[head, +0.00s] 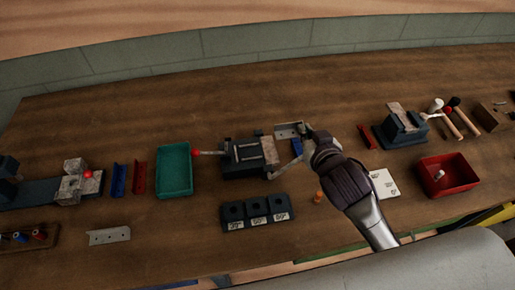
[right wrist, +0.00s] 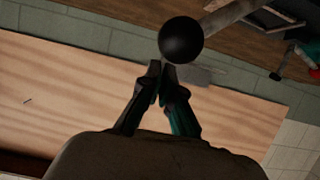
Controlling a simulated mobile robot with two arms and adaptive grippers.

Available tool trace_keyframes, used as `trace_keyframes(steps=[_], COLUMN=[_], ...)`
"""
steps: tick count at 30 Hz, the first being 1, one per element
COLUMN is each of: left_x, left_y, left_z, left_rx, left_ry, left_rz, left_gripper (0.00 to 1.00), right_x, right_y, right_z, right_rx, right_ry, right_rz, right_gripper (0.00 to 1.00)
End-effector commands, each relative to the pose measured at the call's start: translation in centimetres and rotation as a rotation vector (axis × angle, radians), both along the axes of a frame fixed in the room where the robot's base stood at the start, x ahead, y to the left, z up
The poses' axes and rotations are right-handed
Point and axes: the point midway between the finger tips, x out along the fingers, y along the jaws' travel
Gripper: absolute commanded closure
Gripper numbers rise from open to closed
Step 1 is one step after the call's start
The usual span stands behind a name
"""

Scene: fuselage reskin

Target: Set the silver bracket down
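The silver bracket (head: 288,130), a pale strip with small holes, is at the tip of my right gripper (head: 305,132), just behind and right of the central vise (head: 250,157). In the right wrist view the two fingers (right wrist: 161,73) are nearly together, and the grey bracket (right wrist: 197,75) sticks out to the right from between their tips. I cannot tell whether it touches the bench. A second silver bracket (head: 109,236) lies flat at the front left of the bench. My left gripper is not in view.
A blue bracket (head: 296,147) is close to the right gripper. A teal tray (head: 159,183) stands left of the vise, and a dark block with several holes (head: 232,225) in front. At the right are another vise (head: 381,136) and a red bin (head: 425,186). Bare wood shows behind the vise.

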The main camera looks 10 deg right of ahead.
Motion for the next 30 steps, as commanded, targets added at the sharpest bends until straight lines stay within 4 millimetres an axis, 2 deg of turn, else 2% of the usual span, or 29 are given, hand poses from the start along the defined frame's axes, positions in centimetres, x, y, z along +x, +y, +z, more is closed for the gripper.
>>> trace_keyframes(steps=[1,7,12,17,24,30], left_x=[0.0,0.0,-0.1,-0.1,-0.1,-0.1], left_y=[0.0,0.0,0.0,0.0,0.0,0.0], left_z=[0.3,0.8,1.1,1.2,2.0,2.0], left_rx=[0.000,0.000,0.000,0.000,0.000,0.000], left_ry=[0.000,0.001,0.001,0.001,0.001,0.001], left_rz=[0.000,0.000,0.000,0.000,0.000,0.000], left_gripper=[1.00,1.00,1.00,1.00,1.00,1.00], right_x=[0.4,1.8,2.8,3.2,3.1,3.1], right_y=[1.2,5.7,8.4,9.4,9.5,9.5], right_z=[-0.5,-3.3,-5.1,-5.9,-8.8,-9.5], right_rx=[0.004,0.002,0.002,-0.001,-0.002,0.001], right_ry=[0.001,0.002,0.001,0.000,0.003,-0.001], right_rz=[0.003,0.003,0.001,0.002,0.001,0.002], right_gripper=[1.00,1.00,1.00,1.00,1.00,1.00])
